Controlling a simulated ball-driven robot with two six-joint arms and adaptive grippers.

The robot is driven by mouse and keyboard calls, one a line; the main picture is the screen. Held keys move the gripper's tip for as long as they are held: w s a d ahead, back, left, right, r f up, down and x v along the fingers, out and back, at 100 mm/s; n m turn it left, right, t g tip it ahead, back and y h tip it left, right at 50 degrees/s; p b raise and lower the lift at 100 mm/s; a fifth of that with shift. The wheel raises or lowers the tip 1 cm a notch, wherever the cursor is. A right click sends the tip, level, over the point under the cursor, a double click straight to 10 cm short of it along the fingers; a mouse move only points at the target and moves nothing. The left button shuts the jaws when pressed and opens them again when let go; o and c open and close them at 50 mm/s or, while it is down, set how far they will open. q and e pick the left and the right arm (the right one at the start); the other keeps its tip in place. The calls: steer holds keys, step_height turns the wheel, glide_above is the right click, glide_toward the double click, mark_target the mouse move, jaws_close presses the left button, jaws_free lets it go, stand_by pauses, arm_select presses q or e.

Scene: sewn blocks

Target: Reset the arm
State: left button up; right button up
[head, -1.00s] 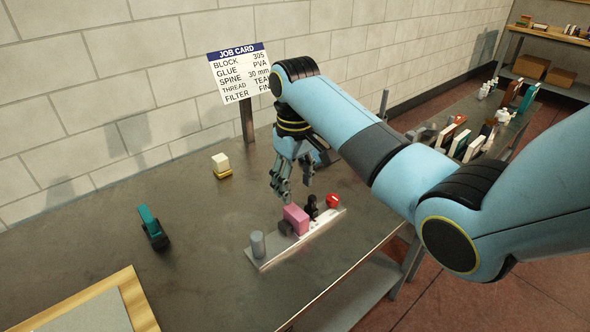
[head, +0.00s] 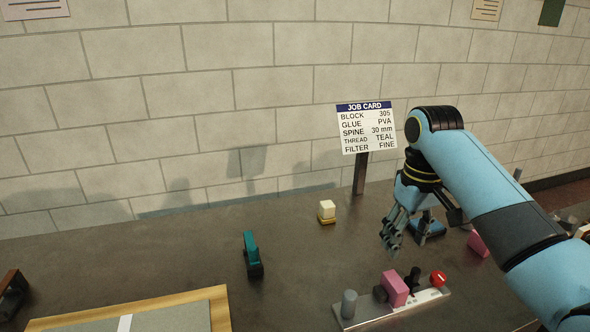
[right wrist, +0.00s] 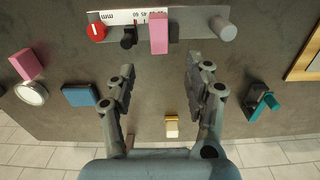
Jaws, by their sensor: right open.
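My right arm reaches in from the right of the head view. Its gripper (head: 405,238) hangs over the bench, behind the metal gauge rail (head: 378,312), with its fingers apart and nothing between them. In the right wrist view the open fingers (right wrist: 160,70) point toward the rail (right wrist: 185,22). The rail carries a pink block (head: 395,289), a black knob (head: 412,278), a red dial (head: 438,279) and a grey cylinder (head: 349,304). The pink block also shows in the right wrist view (right wrist: 158,33), ahead of the fingertips and apart from them. My left gripper is not in view.
A job card (head: 366,130) stands at the back. A cream block on a yellow base (head: 327,211) and a teal tool (head: 251,254) stand left of the gripper. A blue pad (right wrist: 80,95) and another pink block (right wrist: 26,65) lie nearby. A wood-edged board (head: 219,308) is front left.

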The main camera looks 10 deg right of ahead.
steer(key=s+a+f+t, duration=0.1)
steer(key=s+f, duration=0.3)
steer(key=s, duration=0.8)
steer(key=s+a+r+t, duration=0.1)
steer(key=s+r, duration=0.2)
steer(key=s, duration=0.4)
steer(key=s+a+r+t, duration=0.1)
steer(key=s+r+t, duration=0.15)
steer(key=s, duration=0.55)
step_height(320, 180, down, 33)
steer(key=d+g+h+b, duration=0.1)
steer(key=d+g+b, duration=0.1)
steer(key=b, duration=0.7)
steer(key=s+f+b, duration=0.4)
steer(key=s+f, duration=0.6)
steer(key=f, duration=0.4)
steer(key=s+d+f+g+b, duration=0.1)
steer(key=s+f+b, duration=0.4)
steer(key=s+f, duration=0.4)
step_height(320, 180, down, 5)
steer(key=shift+s+r+m, duration=0.15)
steer(key=shift+s+m, duration=0.15)
steer(key=shift+s, duration=0.05)
